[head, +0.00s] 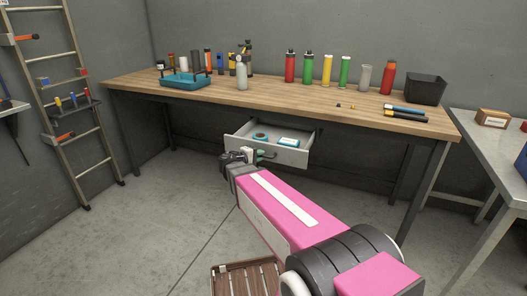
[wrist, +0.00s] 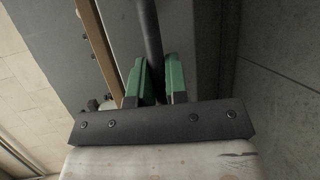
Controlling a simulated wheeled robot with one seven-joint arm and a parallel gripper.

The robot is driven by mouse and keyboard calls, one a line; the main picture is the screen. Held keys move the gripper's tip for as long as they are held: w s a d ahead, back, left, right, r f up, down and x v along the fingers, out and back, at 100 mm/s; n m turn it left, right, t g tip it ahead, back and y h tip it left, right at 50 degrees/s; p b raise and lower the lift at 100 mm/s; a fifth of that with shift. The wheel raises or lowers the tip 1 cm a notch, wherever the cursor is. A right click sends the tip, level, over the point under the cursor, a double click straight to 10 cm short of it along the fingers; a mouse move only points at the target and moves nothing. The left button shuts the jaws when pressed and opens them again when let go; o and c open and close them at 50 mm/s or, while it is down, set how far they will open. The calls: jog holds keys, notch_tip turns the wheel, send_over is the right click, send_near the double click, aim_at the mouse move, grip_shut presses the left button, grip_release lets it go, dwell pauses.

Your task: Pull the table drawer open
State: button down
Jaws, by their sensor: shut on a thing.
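The table drawer (head: 292,157) is light grey and stands out from under the wooden-topped table (head: 290,97), with its inside showing. A roll of blue tape (head: 260,137) and a small blue and white box (head: 288,142) lie in it. My gripper (head: 259,155) is at the left part of the drawer front. In the wrist view, the green fingers of my gripper (wrist: 160,78) are closed on the dark bar handle (wrist: 150,35), which runs between them. The grey drawer front (wrist: 188,35) lies behind the handle. In the head view my gripper partly hides the handle.
A blue tray (head: 186,84), several bottles and a black bin (head: 426,88) stand on the tabletop. A slatted wooden stool or crate (head: 245,280) is on the floor by my arm. A ladder (head: 75,110) leans at left. A metal table (head: 495,150) stands at right.

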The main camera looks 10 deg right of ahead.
jog(key=shift+s+a, duration=0.5)
jog(key=shift+s, duration=0.2)
jog(key=c, duration=1.1)
grip_release()
jog(key=shift+c, duration=0.2)
jog(key=v, duration=1)
jog(key=shift+s+a, duration=0.25)
jog(key=shift+a, duration=0.05)
jog(key=shift+r, duration=0.1)
jog(key=s+d+f+m+g+y, duration=0.3)
jog(key=s+d+f+g+y, duration=0.1)
jog(key=f+y, duration=0.3)
jog(key=s+d+f+m+g+y, duration=0.4)
jog(key=s+f+y, duration=0.2)
jog(key=f, duration=0.3)
jog(key=shift+s+d+y, duration=0.25)
jog(key=shift+d+y, duration=0.1)
jog(key=shift+y, duration=0.05)
